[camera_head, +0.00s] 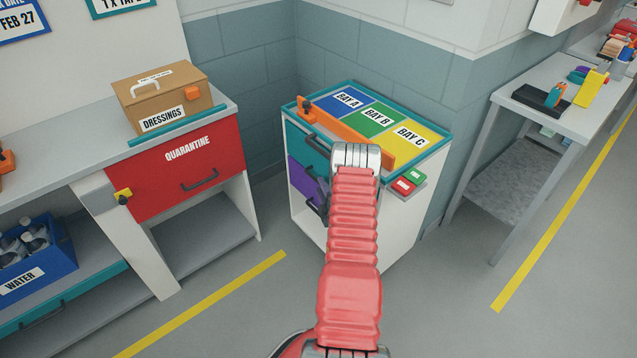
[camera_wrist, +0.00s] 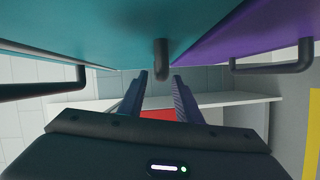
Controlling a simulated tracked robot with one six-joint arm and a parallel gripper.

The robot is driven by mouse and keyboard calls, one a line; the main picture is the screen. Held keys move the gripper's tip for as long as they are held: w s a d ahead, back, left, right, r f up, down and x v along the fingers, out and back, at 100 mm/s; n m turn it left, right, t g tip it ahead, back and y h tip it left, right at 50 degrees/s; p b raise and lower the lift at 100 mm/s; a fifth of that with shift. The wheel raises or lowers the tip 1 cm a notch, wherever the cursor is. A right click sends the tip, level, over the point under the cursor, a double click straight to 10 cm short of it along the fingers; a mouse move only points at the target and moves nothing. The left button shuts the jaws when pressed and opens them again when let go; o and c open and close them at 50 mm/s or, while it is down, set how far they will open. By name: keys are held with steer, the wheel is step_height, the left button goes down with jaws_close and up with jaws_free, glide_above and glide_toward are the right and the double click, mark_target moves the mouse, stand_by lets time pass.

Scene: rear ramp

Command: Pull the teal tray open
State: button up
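The teal tray front (camera_head: 309,149) is in the upper part of the white cabinet, above a purple front (camera_head: 301,178). My arm hides part of both in the head view. In the wrist view, the teal front (camera_wrist: 120,30) fills the upper left and the purple front (camera_wrist: 265,25) the upper right. A dark handle (camera_wrist: 162,55) on the teal front shows almost end-on. My gripper (camera_wrist: 163,82) is open, with its two fingers on either side of this handle in the picture. I cannot tell whether they touch it. The teal front looks closed.
Other dark handles stand left (camera_wrist: 45,92) and right (camera_wrist: 275,67) of my fingers in the wrist view. An orange bar (camera_head: 350,138) lies along the cabinet top. The red quarantine drawer (camera_head: 175,176) is at the left. Open floor (camera_head: 235,320) lies in front.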

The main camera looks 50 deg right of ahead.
steer(key=shift+x, duration=2)
steer(key=shift+c, duration=0.5)
jaws_close()
